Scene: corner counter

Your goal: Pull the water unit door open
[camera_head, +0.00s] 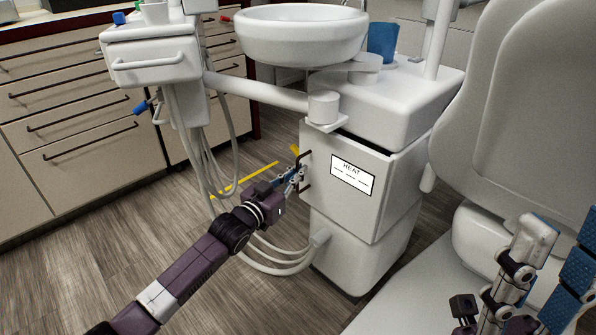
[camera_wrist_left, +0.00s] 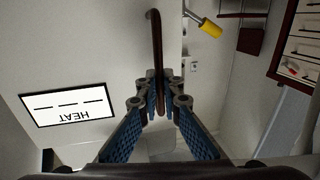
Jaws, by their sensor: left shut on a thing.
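The water unit door (camera_head: 345,185) is a pale panel with a HEAT label, on the white unit in the middle of the head view. A dark gap runs along its top edge. I cannot tell how far ajar it is. Its dark upright bar handle (camera_head: 304,170) is near the door's left edge. My left gripper (camera_head: 297,178) is shut around this handle. In the left wrist view, the blue-padded fingers (camera_wrist_left: 160,95) close on the handle (camera_wrist_left: 157,45), with the door (camera_wrist_left: 100,50) to the left. My right gripper (camera_head: 553,262) is at the lower right, fingers apart and empty, partly cut off.
A white basin (camera_head: 300,35) and a blue cup (camera_head: 382,41) sit above the unit. Hoses (camera_head: 208,150) hang from a tray stand at left. A dental chair (camera_head: 525,110) stands close at right. Drawers (camera_head: 75,110) line the back left. Floor left of the door is partly free.

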